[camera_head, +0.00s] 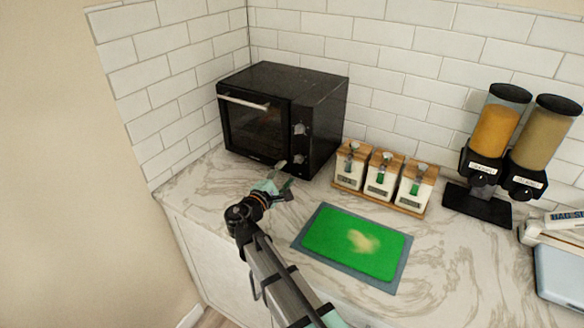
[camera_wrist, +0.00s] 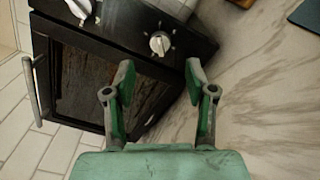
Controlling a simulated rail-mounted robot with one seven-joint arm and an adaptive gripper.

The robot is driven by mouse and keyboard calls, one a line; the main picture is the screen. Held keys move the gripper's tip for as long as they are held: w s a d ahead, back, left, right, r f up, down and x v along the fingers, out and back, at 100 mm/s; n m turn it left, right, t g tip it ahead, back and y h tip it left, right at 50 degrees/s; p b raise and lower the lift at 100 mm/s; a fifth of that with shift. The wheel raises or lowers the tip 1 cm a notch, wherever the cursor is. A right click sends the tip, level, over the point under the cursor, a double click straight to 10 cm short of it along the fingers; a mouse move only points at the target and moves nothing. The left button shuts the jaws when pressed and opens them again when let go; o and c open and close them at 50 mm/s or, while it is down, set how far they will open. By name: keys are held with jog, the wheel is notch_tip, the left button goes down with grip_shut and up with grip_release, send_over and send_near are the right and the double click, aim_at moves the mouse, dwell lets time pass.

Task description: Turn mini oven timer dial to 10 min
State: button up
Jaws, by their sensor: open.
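The black mini oven (camera_head: 315,88) stands in the counter corner with its door closed. Its front panel has two silver dials: an upper dial (camera_head: 299,129) and a lower dial (camera_head: 299,157). In the wrist view the lower dial (camera_wrist: 160,43) is clear, with marks around it, and the upper dial (camera_wrist: 80,8) is cut by the top edge. I cannot read the markings or tell which is the timer. My gripper (camera_head: 283,175) is in front of the oven's lower right. In the wrist view my gripper (camera_wrist: 160,76) is open and empty, its fingers apart from the lower dial.
Several small dispensers sit on a wooden stand (camera_head: 374,200) right of the oven. A green cutting board (camera_head: 330,236) lies on the marble counter (camera_head: 455,265). Two tall food dispensers (camera_head: 497,120) stand farther right. The oven handle (camera_wrist: 32,92) sticks out at left in the wrist view.

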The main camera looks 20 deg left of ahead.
jog(key=s, duration=0.3)
jog(key=s+a, duration=0.1)
jog(key=s, duration=0.1)
jog(key=n+b, duration=0.1)
jog(key=n, duration=0.1)
send_near(297, 162)
jog(key=w+p, duration=0.1)
jog(key=w, duration=0.1)
jog(key=w+d+p, duration=0.1)
jog(key=w+p, duration=0.1)
jog(key=w, duration=0.1)
jog(key=w+p, duration=0.1)
jog(key=w, duration=0.1)
jog(key=shift+w+d+r+p, duration=0.2)
jog(key=shift+w+p, duration=0.15)
jog(key=shift+p, duration=0.05)
jog(key=shift+w+d+f, duration=0.1)
jog(key=shift+w+d, duration=0.05)
jog(key=shift+w, duration=0.4)
jog(key=shift+c, duration=0.3)
grip_shut()
